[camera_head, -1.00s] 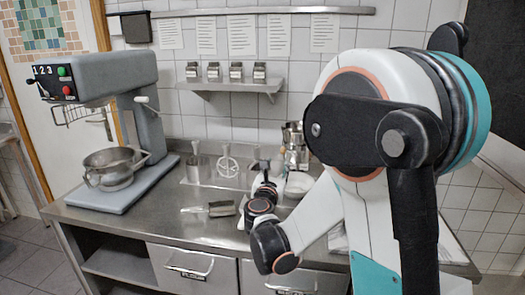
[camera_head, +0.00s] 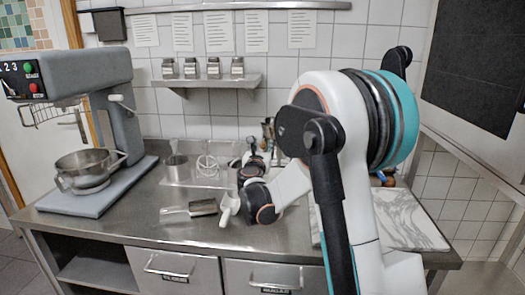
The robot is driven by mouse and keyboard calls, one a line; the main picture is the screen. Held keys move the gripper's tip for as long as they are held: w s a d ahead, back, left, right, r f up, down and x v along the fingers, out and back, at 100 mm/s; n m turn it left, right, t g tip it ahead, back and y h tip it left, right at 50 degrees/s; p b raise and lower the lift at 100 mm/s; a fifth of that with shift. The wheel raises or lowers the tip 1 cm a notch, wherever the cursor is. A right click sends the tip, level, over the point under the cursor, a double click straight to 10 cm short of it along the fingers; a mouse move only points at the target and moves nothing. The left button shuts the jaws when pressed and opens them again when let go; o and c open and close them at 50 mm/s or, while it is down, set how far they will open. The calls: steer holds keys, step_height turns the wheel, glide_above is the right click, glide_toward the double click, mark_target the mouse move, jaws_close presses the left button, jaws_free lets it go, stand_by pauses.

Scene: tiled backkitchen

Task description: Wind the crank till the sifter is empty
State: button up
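The sifter is mostly hidden behind my arm; a small metallic part (camera_head: 268,128) shows above my wrist at the back of the counter and may belong to it. I cannot see the crank or what is inside the sifter. My gripper (camera_head: 253,147) is small and dark at the far end of my folded arm, near that metallic part. Its fingers are too small and too covered to show whether they are open, or whether they touch anything.
A stand mixer (camera_head: 75,110) with a steel bowl (camera_head: 88,163) fills the left. A metal cup (camera_head: 176,168), a scraper-like tool (camera_head: 190,209) and a white scoop (camera_head: 229,209) are on the counter. A marble slab (camera_head: 400,225) lies right. A jar shelf (camera_head: 215,82) hangs above.

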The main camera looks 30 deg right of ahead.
steer(key=shift+w+d, duration=0.25)
steer(key=shift+w, duration=0.1)
jaws_close()
steer(key=shift+r, duration=0.1)
